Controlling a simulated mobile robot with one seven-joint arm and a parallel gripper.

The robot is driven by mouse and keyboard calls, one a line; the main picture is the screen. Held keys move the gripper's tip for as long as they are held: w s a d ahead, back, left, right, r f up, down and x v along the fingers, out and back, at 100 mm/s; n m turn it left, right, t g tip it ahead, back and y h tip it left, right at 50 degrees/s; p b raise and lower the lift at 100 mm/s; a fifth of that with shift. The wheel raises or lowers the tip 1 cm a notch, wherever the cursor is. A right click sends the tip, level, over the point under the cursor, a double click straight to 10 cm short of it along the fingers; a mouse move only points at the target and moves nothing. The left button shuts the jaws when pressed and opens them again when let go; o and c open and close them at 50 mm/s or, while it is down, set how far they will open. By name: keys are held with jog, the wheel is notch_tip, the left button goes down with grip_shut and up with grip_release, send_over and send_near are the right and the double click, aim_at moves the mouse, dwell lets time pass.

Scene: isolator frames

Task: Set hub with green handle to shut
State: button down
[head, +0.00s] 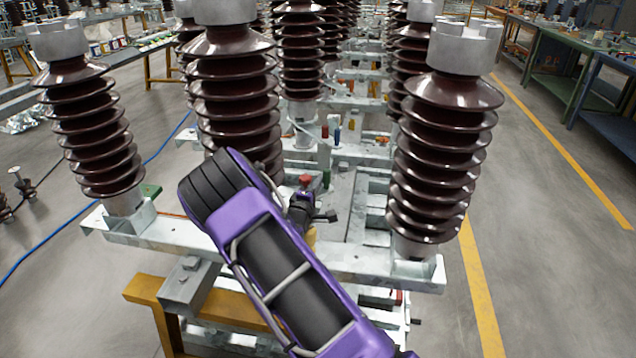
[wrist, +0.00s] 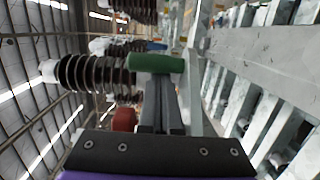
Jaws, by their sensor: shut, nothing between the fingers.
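The green handle (wrist: 157,63) is a short, rounded bar lying crosswise just beyond my fingertips in the wrist view. My gripper (wrist: 160,100) has its two grey fingers together with nothing between them, pointing at the handle. I cannot tell if they touch it. A red part (wrist: 124,118) is left of the fingers. In the head view my gripper (head: 306,206) is low over the middle of the metal frame, just below a red knob (head: 305,180). A small green part (head: 326,178) shows beside that knob. The hub's body is mostly hidden by my arm and fingers.
Tall brown ribbed insulators (head: 440,150) stand around the work spot, at left (head: 92,130) and behind (head: 232,95). The galvanised frame (head: 350,262) rests on a yellow stand (head: 235,305). Another green block (head: 150,191) sits at the left insulator. Open floor (head: 540,260) is at right.

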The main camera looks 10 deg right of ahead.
jog(key=shift+s+d+f+m+g+h+b, duration=0.15)
jog(key=shift+s+m+g+h, duration=0.1)
jog(key=shift+s+h, duration=0.15)
jog(key=shift+s+d+r+m+g+h+b, duration=0.1)
jog(key=shift+s+m+g+h+b, duration=0.05)
jog(key=shift+s+m+h, duration=0.15)
jog(key=s+m+g+h+b, duration=0.6)
jog(key=s+m+g, duration=0.4)
jog(key=s, duration=0.5)
jog(key=s+a+g+h+p, duration=0.1)
jog(key=s+a+g, duration=0.1)
jog(key=s+a, duration=0.8)
jog(key=shift+a+n, duration=0.35)
jog(key=shift+a, duration=0.2)
jog(key=shift+s+a, duration=0.1)
jog(key=shift+a, duration=0.05)
